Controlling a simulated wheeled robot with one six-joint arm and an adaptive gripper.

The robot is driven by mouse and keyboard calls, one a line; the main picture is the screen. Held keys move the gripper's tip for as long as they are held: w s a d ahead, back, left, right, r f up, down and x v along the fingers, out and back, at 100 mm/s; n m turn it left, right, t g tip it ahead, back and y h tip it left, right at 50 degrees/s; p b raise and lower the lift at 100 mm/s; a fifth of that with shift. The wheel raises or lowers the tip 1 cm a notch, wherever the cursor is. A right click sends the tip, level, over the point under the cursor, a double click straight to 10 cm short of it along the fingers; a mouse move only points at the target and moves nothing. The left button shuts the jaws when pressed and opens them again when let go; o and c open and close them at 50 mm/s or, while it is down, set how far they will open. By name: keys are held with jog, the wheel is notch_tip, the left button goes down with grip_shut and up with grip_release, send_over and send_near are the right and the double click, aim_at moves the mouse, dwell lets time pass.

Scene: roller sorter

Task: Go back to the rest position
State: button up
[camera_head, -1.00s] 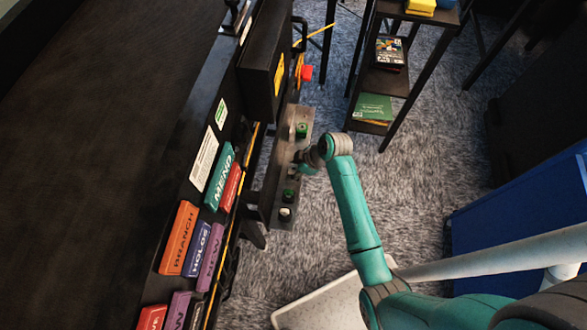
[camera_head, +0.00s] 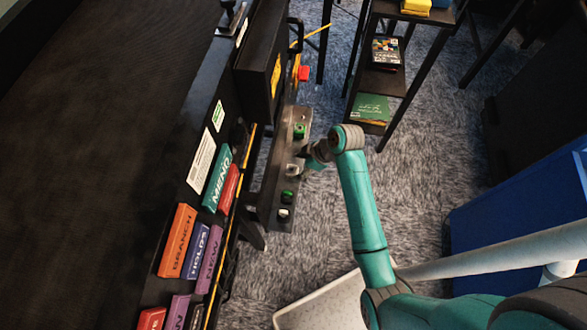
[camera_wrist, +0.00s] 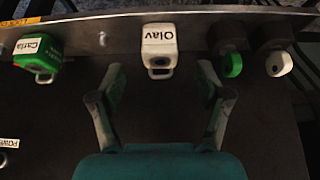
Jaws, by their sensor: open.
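My gripper (camera_wrist: 160,105) is open and empty in the wrist view, its two fingers spread apart. A white block labelled "Olav" (camera_wrist: 158,42) sits on the grey panel beyond the fingertips, between their lines and apart from them. A green block labelled "Carla" (camera_wrist: 38,52) is to its left. In the head view my gripper (camera_head: 309,157) is just right of the grey panel (camera_head: 277,190). The white block (camera_head: 292,170) shows there on the panel, with the green block (camera_head: 300,131) farther back.
A green knob (camera_wrist: 232,64) and a white knob (camera_wrist: 279,63) are right of the white block. Books, including an orange one (camera_head: 177,240), lie along the dark sorter's edge. A black shelf (camera_head: 384,82) stands behind, a blue bin (camera_head: 500,225) at right. Carpet between is clear.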

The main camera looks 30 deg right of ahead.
jog(key=v, duration=0.6)
jog(key=shift+r, duration=0.3)
jog(key=shift+s+d, duration=0.1)
jog(key=s+a+f+m+t+h, duration=0.2)
jog(key=s+m+t, duration=0.15)
jog(key=s, duration=0.45)
jog(key=s+a+f+m+t+h, duration=0.2)
jog(key=s+f+m, duration=0.15)
jog(key=s, duration=0.35)
jog(key=s+r+m+t, duration=0.3)
jog(key=s+r+t, duration=0.2)
jog(key=s+r, duration=1.1)
notch_tip(320, 180, up, 4)
jog(key=shift+s+a+r+m+t+h, duration=0.2)
jog(key=shift+s+a+m+t+h, duration=0.15)
jog(key=shift+s+a+m+h, duration=0.05)
